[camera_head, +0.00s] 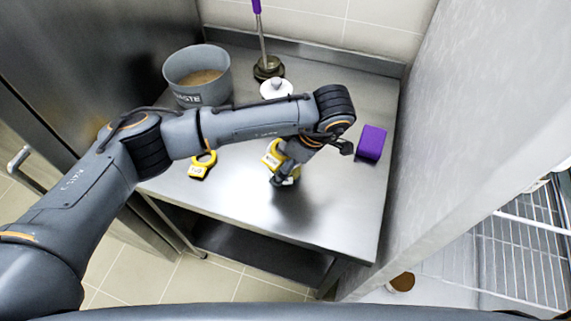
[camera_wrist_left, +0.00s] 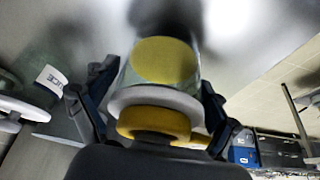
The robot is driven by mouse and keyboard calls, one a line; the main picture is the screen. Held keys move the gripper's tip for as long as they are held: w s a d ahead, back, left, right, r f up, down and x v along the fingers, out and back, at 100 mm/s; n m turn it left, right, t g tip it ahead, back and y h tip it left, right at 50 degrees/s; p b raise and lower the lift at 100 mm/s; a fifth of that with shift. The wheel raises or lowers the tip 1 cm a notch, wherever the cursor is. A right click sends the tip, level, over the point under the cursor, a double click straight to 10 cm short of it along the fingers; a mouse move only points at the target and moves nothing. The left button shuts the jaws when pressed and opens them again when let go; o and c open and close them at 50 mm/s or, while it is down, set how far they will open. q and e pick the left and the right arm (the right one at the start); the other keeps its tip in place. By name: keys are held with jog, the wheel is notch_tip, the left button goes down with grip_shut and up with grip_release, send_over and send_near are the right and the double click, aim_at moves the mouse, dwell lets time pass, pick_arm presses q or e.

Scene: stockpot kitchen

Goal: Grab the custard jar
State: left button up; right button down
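A clear jar with yellow contents (camera_wrist_left: 163,62), which looks like the custard jar, stands between the fingers of my left gripper (camera_wrist_left: 158,88) in the left wrist view. A pale rim and a yellow ring (camera_wrist_left: 155,123) show at its near end. One finger lies close along each side of the jar; I cannot tell whether they press on it. In the head view my left gripper (camera_head: 285,175) points down at the steel table, and hides most of the jar. My right gripper is not in view.
A wall bounds the right. The front of the table is clear.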

pick_arm(q)
jog(key=c, duration=1.3)
